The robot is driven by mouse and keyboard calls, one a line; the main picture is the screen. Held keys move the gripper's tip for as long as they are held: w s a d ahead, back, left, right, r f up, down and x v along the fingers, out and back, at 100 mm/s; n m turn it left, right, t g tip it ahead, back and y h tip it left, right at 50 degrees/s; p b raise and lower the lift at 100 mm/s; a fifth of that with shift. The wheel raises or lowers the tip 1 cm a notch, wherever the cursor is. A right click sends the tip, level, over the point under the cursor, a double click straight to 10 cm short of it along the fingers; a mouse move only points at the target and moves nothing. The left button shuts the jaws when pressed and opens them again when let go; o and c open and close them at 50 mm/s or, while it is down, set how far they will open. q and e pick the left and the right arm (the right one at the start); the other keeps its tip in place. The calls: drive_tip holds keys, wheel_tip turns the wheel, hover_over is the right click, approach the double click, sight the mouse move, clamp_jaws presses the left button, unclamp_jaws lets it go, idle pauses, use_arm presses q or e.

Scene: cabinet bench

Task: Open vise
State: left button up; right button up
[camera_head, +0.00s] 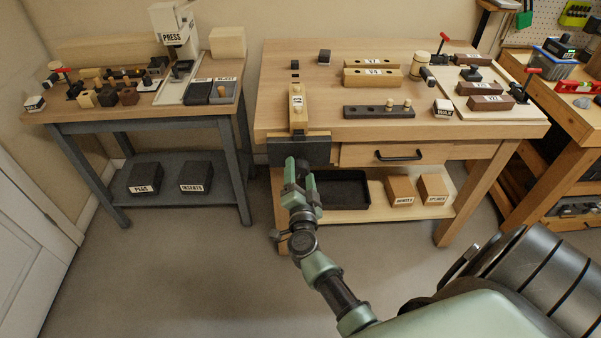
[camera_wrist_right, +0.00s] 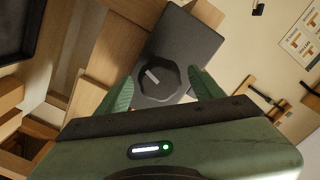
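The vise is at the front left edge of the middle bench. Its dark front jaw (camera_head: 316,152) hangs at the bench edge. A tan labelled wooden piece (camera_head: 298,119) runs back from it on the benchtop. In the right wrist view the dark jaw plate (camera_wrist_right: 186,45) carries a black faceted knob (camera_wrist_right: 160,82) with a small light mark. My right gripper (camera_head: 301,168) is open in front of the jaw, with the knob between its fingers in the wrist view (camera_wrist_right: 162,88). I cannot tell whether the fingers touch the knob. My left gripper is out of view.
The bench drawer (camera_head: 420,152) with a black handle is right of the vise. Below it, a black tray (camera_head: 343,188) and labelled boxes (camera_head: 399,190) sit on the shelf. Wooden blocks (camera_head: 373,78) lie on top. The floor between the benches is clear.

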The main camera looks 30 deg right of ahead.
drive_tip(key=c, duration=1.2)
drive_tip(key=shift+r+n+p, duration=0.1)
drive_tip(key=shift+n+p, duration=0.6)
drive_tip(key=shift+p, duration=0.05)
drive_tip(key=shift+s+n+p, duration=0.1)
drive_tip(key=shift+n+p, duration=0.95)
drive_tip(key=shift+n, duration=0.35)
